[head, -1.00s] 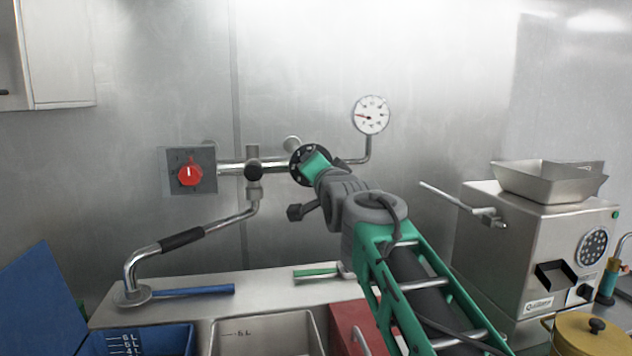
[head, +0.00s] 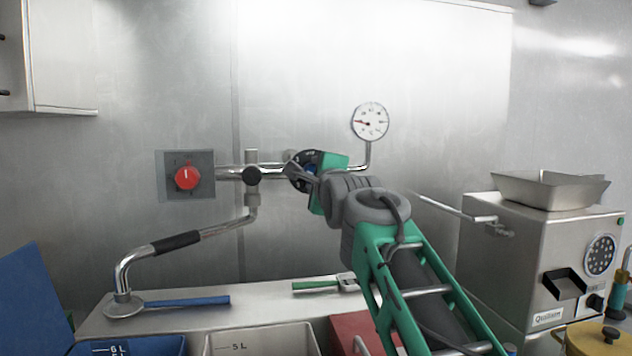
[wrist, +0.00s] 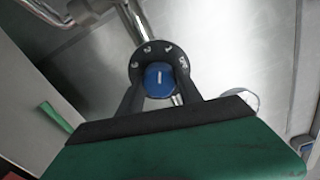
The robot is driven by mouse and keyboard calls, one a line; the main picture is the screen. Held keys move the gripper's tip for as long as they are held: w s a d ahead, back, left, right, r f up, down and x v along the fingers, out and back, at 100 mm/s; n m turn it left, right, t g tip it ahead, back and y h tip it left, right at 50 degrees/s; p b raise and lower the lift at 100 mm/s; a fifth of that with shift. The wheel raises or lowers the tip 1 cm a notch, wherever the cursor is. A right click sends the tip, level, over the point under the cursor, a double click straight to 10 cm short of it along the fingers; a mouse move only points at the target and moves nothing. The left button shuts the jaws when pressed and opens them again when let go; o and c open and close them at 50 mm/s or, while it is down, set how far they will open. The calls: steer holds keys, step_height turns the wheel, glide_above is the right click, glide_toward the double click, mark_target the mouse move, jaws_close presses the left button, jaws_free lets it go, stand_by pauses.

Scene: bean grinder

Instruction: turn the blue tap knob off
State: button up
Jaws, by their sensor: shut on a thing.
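The blue tap knob (wrist: 159,80) sits in the middle of a round black dial with white marks (wrist: 146,54) in the wrist view. A white line on the knob's face runs nearly straight up and down in that view. My gripper (wrist: 160,91) has one dark finger on each side of the knob and is shut on it.
A red knob (head: 187,178) on a grey plate is left along the pipe. A round gauge (head: 370,122) stands above right. The steel grinder (head: 540,250) is at the right. The wall between is bare.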

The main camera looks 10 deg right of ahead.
steer(key=m+b, duration=0.1)
steer(key=m, duration=0.5)
steer(key=shift+f+b, duration=0.2)
steer(key=shift+b, duration=0.2)
steer(key=m+b, duration=0.1)
steer(key=m, duration=0.5)
steer(key=shift+a+m, duration=0.15)
steer(key=shift+m, duration=0.15)
steer(key=o, duration=1.4)
steer(key=shift+c, duration=0.2)
steer(key=s+b, duration=0.1)
steer(key=s, duration=0.6)
steer(key=shift+s, duration=0.4)
